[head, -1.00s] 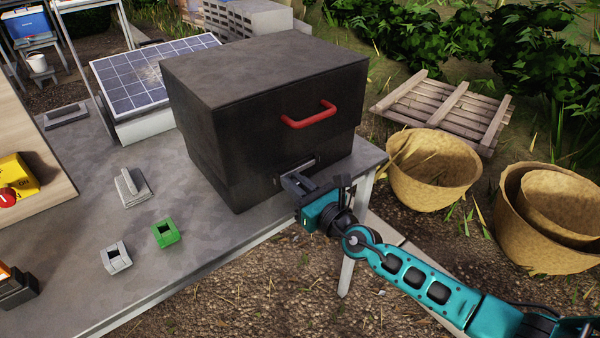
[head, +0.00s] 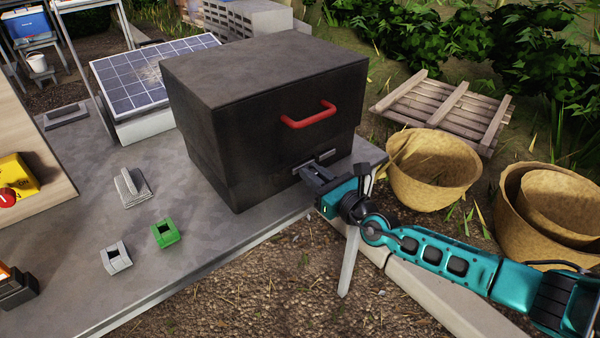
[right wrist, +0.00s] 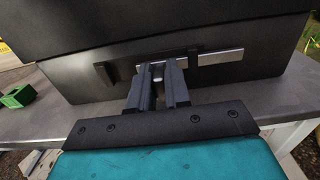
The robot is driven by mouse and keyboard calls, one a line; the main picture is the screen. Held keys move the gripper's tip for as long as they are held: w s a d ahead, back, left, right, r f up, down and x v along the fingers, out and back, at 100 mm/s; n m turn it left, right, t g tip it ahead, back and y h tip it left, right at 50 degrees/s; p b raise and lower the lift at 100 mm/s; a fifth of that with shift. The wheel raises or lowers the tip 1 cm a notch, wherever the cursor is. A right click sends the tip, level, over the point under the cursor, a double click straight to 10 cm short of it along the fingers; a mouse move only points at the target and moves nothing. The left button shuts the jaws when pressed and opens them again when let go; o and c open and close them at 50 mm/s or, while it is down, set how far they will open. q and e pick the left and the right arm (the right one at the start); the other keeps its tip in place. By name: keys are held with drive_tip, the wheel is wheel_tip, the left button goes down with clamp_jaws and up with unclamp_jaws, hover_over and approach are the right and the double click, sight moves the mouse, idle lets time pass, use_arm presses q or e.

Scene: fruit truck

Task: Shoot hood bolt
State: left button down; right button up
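A black box-shaped hood (head: 275,120) with a red handle (head: 308,115) stands at the table's right end. A silver bolt (head: 325,155) runs sideways low on its front face. In the right wrist view the bolt (right wrist: 215,57) passes through a dark bracket to the right, and a second dark bracket (right wrist: 105,74) stands apart on the left. My right gripper (head: 306,172) is at the bolt; in the wrist view its fingers (right wrist: 158,80) are close together on either side of the bolt's small knob (right wrist: 157,72). My left gripper is not in view.
The grey table (head: 235,235) carries a green block (head: 165,233), a grey block (head: 116,257), another grey piece (head: 132,187) and a solar panel (head: 155,78). Woven baskets (head: 432,170) and a wooden pallet (head: 445,108) lie on the ground at right.

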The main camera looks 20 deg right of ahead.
drive_tip(key=o, duration=0.4)
drive_tip(key=v, duration=0.7)
drive_tip(key=shift+p, duration=0.3)
drive_tip(key=shift+a, duration=0.1)
idle(0.4)
drive_tip(key=s+a+f+n+g+h, duration=0.1)
drive_tip(key=s+f+n, duration=0.3)
drive_tip(key=n, duration=0.7)
drive_tip(key=s+a+f+n+g+h, duration=0.1)
drive_tip(key=s+a+f+n+g, duration=0.1)
drive_tip(key=s+f+n, duration=0.3)
drive_tip(key=s+a+f+n+g+h, duration=0.2)
drive_tip(key=s+n, duration=0.8)
drive_tip(key=n, duration=0.8)
wheel_tip(320, 180, down, 3)
drive_tip(key=shift+a+r+n+g, duration=0.2)
drive_tip(key=shift+n+g, duration=0.1)
drive_tip(key=shift+g, duration=0.3)
